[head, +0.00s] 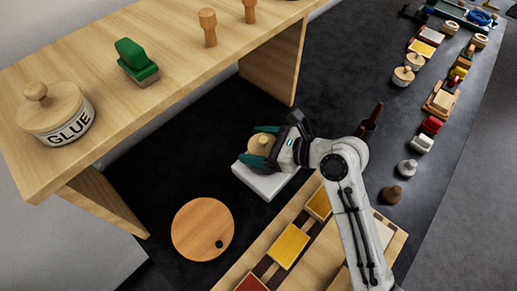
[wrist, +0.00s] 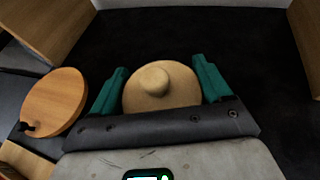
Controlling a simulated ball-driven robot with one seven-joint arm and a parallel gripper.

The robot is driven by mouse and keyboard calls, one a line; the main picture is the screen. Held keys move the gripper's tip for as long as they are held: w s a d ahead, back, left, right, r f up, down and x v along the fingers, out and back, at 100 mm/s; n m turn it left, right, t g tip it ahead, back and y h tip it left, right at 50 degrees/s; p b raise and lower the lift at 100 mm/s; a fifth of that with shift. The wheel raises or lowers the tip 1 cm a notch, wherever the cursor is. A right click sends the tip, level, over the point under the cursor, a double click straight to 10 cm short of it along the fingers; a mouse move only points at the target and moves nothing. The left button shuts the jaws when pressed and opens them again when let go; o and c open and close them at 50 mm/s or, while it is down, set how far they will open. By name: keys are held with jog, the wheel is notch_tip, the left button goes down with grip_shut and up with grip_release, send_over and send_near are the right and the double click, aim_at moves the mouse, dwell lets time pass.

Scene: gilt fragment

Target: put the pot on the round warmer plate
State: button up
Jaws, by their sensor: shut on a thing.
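My gripper (head: 259,146) has teal fingers on either side of a pot (head: 263,143) with a round, pale wooden top and knob. In the wrist view the pot (wrist: 158,87) sits between both fingers; its lower body is hidden. The pot is over a white block (head: 268,184); I cannot tell whether it touches it. The round warmer plate (head: 203,228) is a flat wooden disc with a small black knob, to the lower left of my gripper. In the wrist view the plate (wrist: 55,101) lies left of the fingers. Its top is bare.
A wooden shelf (head: 105,60) at the upper left holds a jar marked GLUE (head: 58,115), a green-topped block (head: 137,62) and wooden pegs. A wooden tray (head: 317,262) with coloured blocks lies at the bottom. Several small objects line the right. Dark floor is clear between block and plate.

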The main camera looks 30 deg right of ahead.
jog(key=shift+d+f, duration=0.1)
jog(key=shift+f, duration=1.2)
jog(key=o, duration=1.2)
jog(key=shift+f, duration=0.1)
jog(key=shift+s, duration=0.1)
jog(key=v, duration=1.2)
